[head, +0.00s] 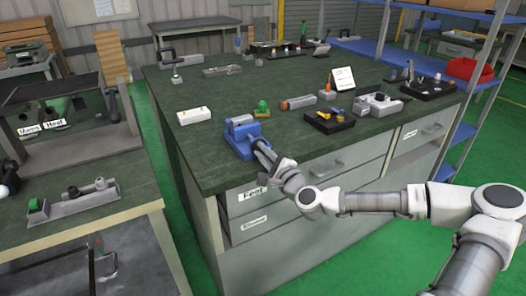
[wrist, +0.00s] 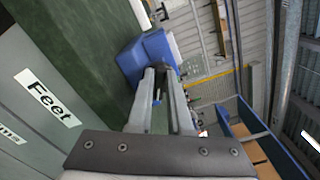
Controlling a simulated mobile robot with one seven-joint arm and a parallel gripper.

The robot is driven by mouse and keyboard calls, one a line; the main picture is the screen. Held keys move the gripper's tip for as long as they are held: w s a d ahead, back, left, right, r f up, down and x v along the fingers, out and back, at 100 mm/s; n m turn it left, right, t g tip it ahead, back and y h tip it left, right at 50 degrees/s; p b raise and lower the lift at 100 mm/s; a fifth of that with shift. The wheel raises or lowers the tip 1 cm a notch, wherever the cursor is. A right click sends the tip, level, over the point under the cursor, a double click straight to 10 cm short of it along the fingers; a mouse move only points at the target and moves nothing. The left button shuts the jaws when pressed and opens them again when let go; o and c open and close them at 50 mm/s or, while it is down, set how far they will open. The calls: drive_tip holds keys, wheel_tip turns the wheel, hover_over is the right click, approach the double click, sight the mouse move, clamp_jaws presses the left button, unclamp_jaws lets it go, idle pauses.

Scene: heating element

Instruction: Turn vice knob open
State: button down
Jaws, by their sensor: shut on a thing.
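The blue vice (head: 240,134) sits on the green worktop at its front edge, left of the middle. It also shows in the wrist view (wrist: 135,58), straight ahead of my gripper. My gripper (head: 261,149) reaches the near face of the vice from the front right. In the wrist view my gripper (wrist: 160,72) has its two fingertips close together at the vice's near side, shut on the vice knob (wrist: 160,82). The knob is small, dark and mostly hidden between the fingers. How far the vice jaws are apart cannot be told.
Drawers (head: 255,197), one labelled Feet, lie below. Another bench (head: 100,215) stands at left, and blue shelving (head: 380,52) at right.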

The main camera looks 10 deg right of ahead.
drive_tip(key=n, duration=0.3)
drive_tip(key=shift+f+n, duration=0.25)
drive_tip(key=shift+n, duration=0.15)
drive_tip(key=n, duration=0.3)
drive_tip(key=shift+f+n+b, duration=0.2)
drive_tip(key=shift+n+b, duration=0.1)
drive_tip(key=n, duration=0.1)
drive_tip(key=n+b, duration=0.1)
drive_tip(key=n, duration=0.1)
drive_tip(key=shift+f+n, duration=0.2)
drive_tip(key=shift+n, duration=0.1)
drive_tip(key=n+b, duration=0.1)
drive_tip(key=n, duration=0.2)
drive_tip(key=shift+d+f+n, duration=0.1)
drive_tip(key=shift+f+n, duration=0.05)
drive_tip(key=shift+n, duration=0.15)
drive_tip(key=n+b, duration=0.2)
drive_tip(key=n, duration=0.1)
drive_tip(key=n+b, duration=0.1)
drive_tip(key=n, duration=0.1)
drive_tip(key=shift+w+d+f+b, duration=0.1)
drive_tip(key=shift+d+f+b, duration=0.15)
drive_tip(key=shift+b, duration=0.1)
drive_tip(key=shift+d+r+n+b, duration=0.1)
drive_tip(key=shift+n+b, duration=0.6)
drive_tip(key=shift+n, duration=0.3)
drive_tip(key=shift+d+r+n+b, duration=0.1)
drive_tip(key=shift+n+b, duration=0.55)
drive_tip(key=shift+n, duration=0.35)
